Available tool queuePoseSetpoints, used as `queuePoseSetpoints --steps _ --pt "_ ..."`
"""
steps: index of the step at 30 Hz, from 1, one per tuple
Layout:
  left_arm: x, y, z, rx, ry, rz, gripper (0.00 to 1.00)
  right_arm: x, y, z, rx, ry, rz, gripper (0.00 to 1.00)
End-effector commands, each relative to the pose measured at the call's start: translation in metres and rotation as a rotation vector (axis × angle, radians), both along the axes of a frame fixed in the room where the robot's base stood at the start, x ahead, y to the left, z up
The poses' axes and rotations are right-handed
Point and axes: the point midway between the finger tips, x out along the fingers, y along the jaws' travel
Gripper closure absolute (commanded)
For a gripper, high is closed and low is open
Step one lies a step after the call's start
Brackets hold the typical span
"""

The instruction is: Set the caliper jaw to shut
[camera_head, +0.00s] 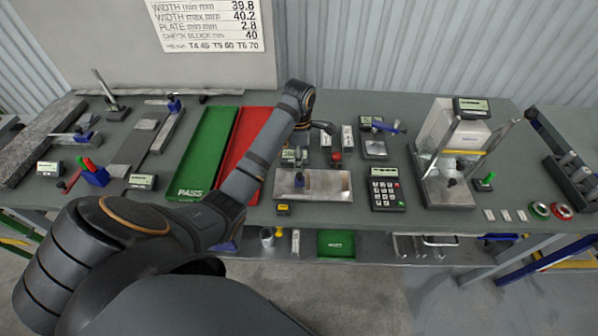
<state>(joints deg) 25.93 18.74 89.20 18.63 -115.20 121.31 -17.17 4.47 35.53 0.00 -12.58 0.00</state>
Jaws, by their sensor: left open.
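My left arm reaches in from the lower left across the green and red trays. My left gripper (325,128) is small and dark in this view, open, above the middle of the bench. Below it is a small device with a grey display (290,155) and a red knob (336,156), which looks like the caliper. The device is small and partly hidden by my arm, so its jaw gap cannot be read. A steel plate (335,186) lies in front of it. The gripper looks apart from the red knob. My right gripper is not in view.
The green PASS tray (203,160) and red tray (245,133) lie left of centre. Bare bench shows around the keypad unit.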

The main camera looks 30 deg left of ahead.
Motion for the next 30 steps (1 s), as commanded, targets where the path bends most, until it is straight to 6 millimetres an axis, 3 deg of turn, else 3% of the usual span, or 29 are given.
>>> queuePoseSetpoints --steps 1,6,10,18,27,30 --pt "0.0 0.0 -0.022 0.0 0.0 0.0 0.55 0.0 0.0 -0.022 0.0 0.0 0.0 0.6" --pt "0.0 0.0 -0.052 0.0 0.0 -0.001 0.55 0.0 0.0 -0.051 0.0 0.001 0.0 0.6" --pt "0.0 0.0 -0.064 0.0 0.0 -0.001 0.55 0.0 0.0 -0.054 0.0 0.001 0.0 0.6" --pt "0.0 0.0 -0.064 0.0 0.0 -0.001 0.57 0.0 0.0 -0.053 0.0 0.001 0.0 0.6" --pt "0.0 0.0 -0.064 0.0 0.0 -0.001 0.97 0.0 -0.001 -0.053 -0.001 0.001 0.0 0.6" --pt "0.0 0.0 -0.064 0.001 -0.001 -0.001 1.0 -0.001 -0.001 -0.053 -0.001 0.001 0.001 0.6"
